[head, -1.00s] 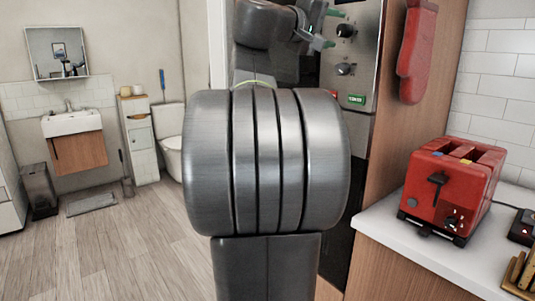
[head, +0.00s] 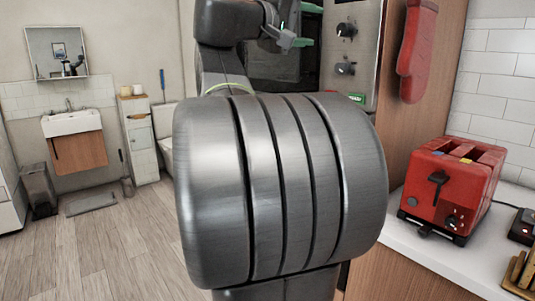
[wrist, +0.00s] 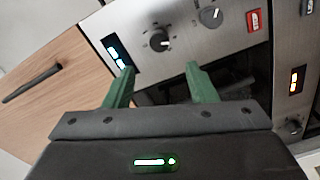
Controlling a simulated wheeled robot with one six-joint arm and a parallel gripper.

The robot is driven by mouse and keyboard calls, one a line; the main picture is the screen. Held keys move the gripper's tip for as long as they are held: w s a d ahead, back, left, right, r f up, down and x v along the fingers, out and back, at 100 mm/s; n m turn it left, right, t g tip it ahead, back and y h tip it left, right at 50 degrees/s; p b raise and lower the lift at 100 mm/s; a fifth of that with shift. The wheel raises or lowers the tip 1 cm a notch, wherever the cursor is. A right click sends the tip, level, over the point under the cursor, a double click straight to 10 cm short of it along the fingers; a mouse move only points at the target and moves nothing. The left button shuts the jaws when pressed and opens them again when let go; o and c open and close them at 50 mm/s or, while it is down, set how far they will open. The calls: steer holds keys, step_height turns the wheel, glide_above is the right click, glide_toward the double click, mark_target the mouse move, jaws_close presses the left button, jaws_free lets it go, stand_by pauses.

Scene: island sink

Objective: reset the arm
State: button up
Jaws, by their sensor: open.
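My gripper (wrist: 160,76) shows in the wrist view with its two green fingers spread apart and nothing between them. It faces a steel control panel (wrist: 185,35) with black knobs and a dark glass door below. In the head view my gripper (head: 308,25) is small, at the top centre, in front of the oven (head: 275,62). Large grey joints of my own arm fill the middle of the head view and hide part of the oven and floor.
A red toaster (head: 452,190) stands on the white counter (head: 445,262) at right. A red oven mitt (head: 416,50) hangs on the wooden panel. Wood floor (head: 110,245) is open at left. A sink (head: 72,123), cabinet (head: 140,142) and bin (head: 38,190) stand farther back.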

mark_target(341, 31)
steer(key=x, duration=0.9)
steer(key=shift+w+d, duration=0.2)
steer(key=shift+d, duration=0.1)
steer(key=shift+w+d+r+n+p, duration=0.2)
steer(key=shift+r+n+p, duration=0.1)
steer(key=shift+p, duration=0.4)
steer(key=shift+s+a+n+p, duration=0.1)
steer(key=shift+n+p, duration=0.35)
steer(key=shift+n, duration=0.15)
steer(key=shift+s+a+n+p, duration=0.1)
steer(key=shift+n+p, duration=0.35)
steer(key=shift+n, duration=0.15)
steer(key=shift+w+d+n+p, duration=0.1)
steer(key=shift+n+p, duration=0.75)
steer(key=shift+n, duration=0.25)
steer(key=n+p, duration=0.4)
steer(key=shift+f+n, duration=0.1)
steer(key=shift+n, duration=0.3)
steer(key=n+p, duration=0.3)
steer(key=shift+p, duration=0.35)
steer(key=n+p, duration=0.4)
steer(key=shift+f+n+p, duration=0.2)
steer(key=shift+n+p, duration=0.8)
steer(key=shift+f, duration=0.15)
